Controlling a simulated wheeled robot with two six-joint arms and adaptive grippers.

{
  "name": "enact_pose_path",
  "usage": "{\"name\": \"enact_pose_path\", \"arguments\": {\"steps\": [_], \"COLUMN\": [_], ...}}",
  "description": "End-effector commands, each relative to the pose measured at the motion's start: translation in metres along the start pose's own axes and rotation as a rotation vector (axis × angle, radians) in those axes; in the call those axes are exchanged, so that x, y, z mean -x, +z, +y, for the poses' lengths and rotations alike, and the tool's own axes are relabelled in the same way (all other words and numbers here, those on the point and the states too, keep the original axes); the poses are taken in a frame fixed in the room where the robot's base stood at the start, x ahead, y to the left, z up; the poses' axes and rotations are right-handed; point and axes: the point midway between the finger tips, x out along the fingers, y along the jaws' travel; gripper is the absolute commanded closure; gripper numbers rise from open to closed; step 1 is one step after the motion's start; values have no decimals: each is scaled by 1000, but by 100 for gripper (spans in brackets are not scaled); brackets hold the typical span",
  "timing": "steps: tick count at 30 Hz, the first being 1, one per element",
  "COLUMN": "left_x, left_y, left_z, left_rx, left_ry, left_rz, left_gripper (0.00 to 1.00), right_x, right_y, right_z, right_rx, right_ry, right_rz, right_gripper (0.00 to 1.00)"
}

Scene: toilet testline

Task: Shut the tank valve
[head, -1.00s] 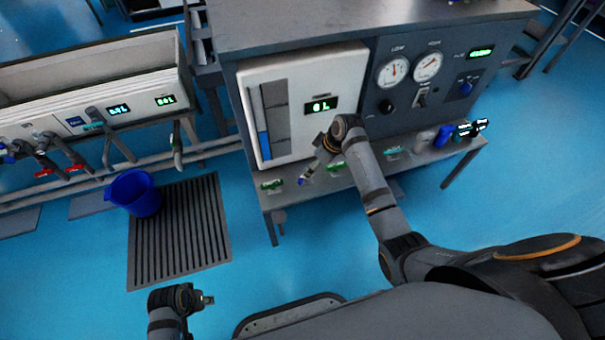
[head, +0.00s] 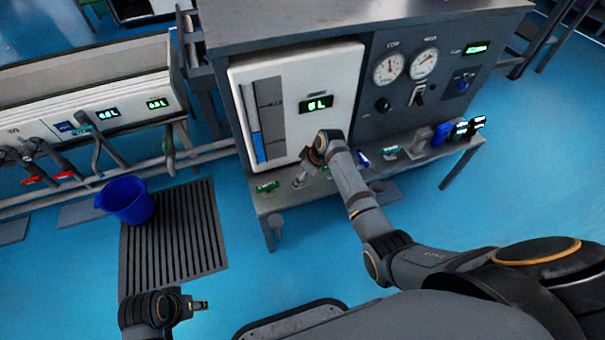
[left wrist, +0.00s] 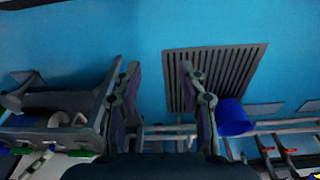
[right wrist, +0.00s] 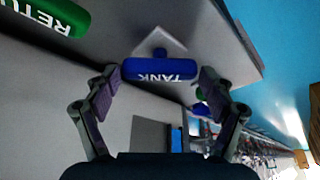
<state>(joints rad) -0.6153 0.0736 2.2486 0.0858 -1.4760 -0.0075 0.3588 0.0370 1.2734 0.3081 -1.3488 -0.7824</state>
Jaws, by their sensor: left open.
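The tank valve handle (right wrist: 160,69) is blue and reads TANK upside down in the right wrist view. My right gripper (right wrist: 158,78) has its fingers spread wide, one near each end of the handle; contact is not clear. In the head view my right gripper (head: 301,178) is at the shelf under the white tank panel (head: 298,105), and the tank handle is hard to make out there. My left gripper (head: 203,304) is low at the left, far from the valve. The left wrist view shows it open and empty (left wrist: 159,72).
A green RETURN handle (right wrist: 50,12) is near the tank handle. Other handles, one green (head: 267,187) and one blue (head: 362,158), line the shelf. A blue bucket (head: 130,200) stands by a floor grate (head: 175,240).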

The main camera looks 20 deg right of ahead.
Motion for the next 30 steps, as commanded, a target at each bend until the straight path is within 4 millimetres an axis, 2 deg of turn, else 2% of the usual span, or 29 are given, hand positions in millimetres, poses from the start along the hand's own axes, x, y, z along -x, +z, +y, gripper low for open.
{"name": "enact_pose_path", "arguments": {"steps": [1,6,17,18,23,27,30], "left_x": [0,0,11,-4,-55,-101,-127], "left_y": [0,0,-1,0,6,23,40], "left_z": [0,0,-6,-8,-21,-34,-42], "left_rx": [0,0,4,8,19,24,24], "left_ry": [0,0,-21,-25,-45,-68,-82], "left_rz": [0,0,-45,-49,-42,-32,-27], "left_gripper": [58,58,58,58,58,58,58], "right_x": [0,0,3,4,5,6,5], "right_y": [0,0,-1,-1,-2,-2,-3], "right_z": [0,0,-1,-1,-2,-3,-3], "right_rx": [0,0,-49,-64,-142,-224,-287], "right_ry": [0,-1,18,24,54,89,115], "right_rz": [0,0,-1,-2,-2,-2,-1], "right_gripper": [31,52,52,52,52,52,52]}}
